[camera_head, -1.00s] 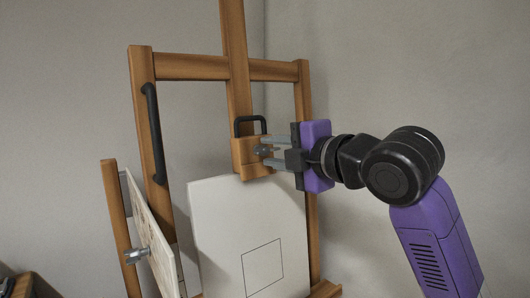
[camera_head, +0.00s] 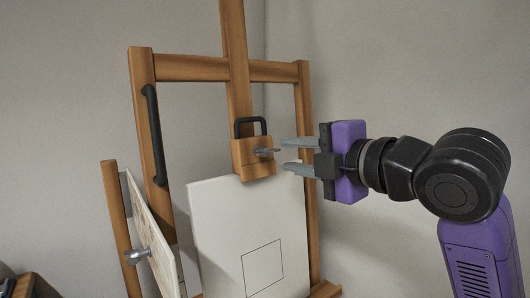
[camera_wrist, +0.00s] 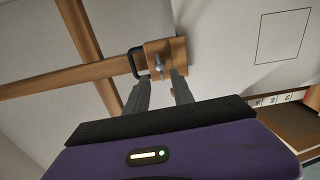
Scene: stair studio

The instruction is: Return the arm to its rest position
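My gripper (camera_head: 284,155) is to the right of the easel's wooden clamp block (camera_head: 243,160), with its two grey fingers spread apart and nothing between them. A small metal knob (camera_head: 264,152) sticks out of the block, a little left of the fingertips and apart from them. In the wrist view the fingers (camera_wrist: 160,84) point toward the block (camera_wrist: 178,50) and its knob (camera_wrist: 159,66). My arm reaches in from the right side of the head view.
A wooden easel (camera_head: 143,110) holds a white canvas (camera_head: 225,215) with a drawn square. A black handle (camera_head: 155,135) is on its left post. A second tilted board (camera_head: 150,225) with a metal knob (camera_head: 138,255) stands at left. The right side has bare wall.

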